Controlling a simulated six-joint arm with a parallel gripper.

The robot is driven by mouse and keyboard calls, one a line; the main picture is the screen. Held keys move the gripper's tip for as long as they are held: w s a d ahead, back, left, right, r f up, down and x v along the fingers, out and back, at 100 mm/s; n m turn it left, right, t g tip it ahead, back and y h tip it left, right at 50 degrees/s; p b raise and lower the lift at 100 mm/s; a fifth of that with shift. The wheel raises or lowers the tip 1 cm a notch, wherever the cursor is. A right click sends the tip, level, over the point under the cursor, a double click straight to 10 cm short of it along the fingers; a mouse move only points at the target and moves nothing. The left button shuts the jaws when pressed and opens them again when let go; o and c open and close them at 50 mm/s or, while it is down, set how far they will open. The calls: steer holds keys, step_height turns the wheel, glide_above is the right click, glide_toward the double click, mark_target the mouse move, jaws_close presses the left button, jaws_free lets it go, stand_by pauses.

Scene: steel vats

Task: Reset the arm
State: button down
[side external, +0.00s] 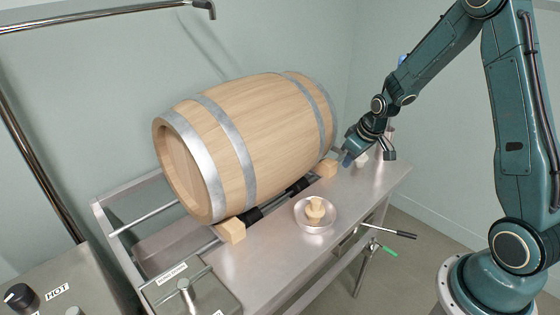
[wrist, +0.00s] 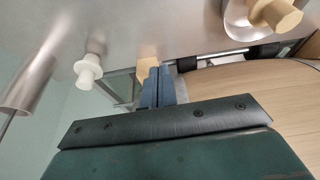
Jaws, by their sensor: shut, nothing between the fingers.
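My arm is stretched out over the right end of the steel bench, and my gripper (side external: 347,158) is low beside the right end of the wooden barrel (side external: 262,135). In the wrist view my gripper (wrist: 159,72) has its two blue fingers together, with nothing between them. A wooden block (side external: 327,168) is just beside the fingers, and it shows in the wrist view (wrist: 147,66) right beyond the fingertips. I cannot tell whether they touch it. The barrel also fills the right of the wrist view (wrist: 250,95).
A steel bowl (side external: 301,219) with a wooden bung (side external: 315,209) stands on the bench (side external: 275,260). A white plug (side external: 361,160) stands near my gripper. Another wooden block (side external: 231,230) sits at the barrel's left end. A pipe (side external: 110,14) runs above left.

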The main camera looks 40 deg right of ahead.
steer(key=s+a+r, duration=0.4)
steer(key=a+r, duration=0.1)
steer(key=r, duration=0.3)
steer(key=s+a+r, duration=0.4)
steer(key=r, duration=0.4)
steer(key=s+a+r, duration=0.3)
steer(key=s, duration=0.5)
steer(key=s+a+r+t, duration=0.1)
steer(key=s+a+r, duration=0.2)
steer(key=s, duration=0.5)
steer(key=shift+a, duration=0.15)
steer(key=shift+w+r, duration=0.1)
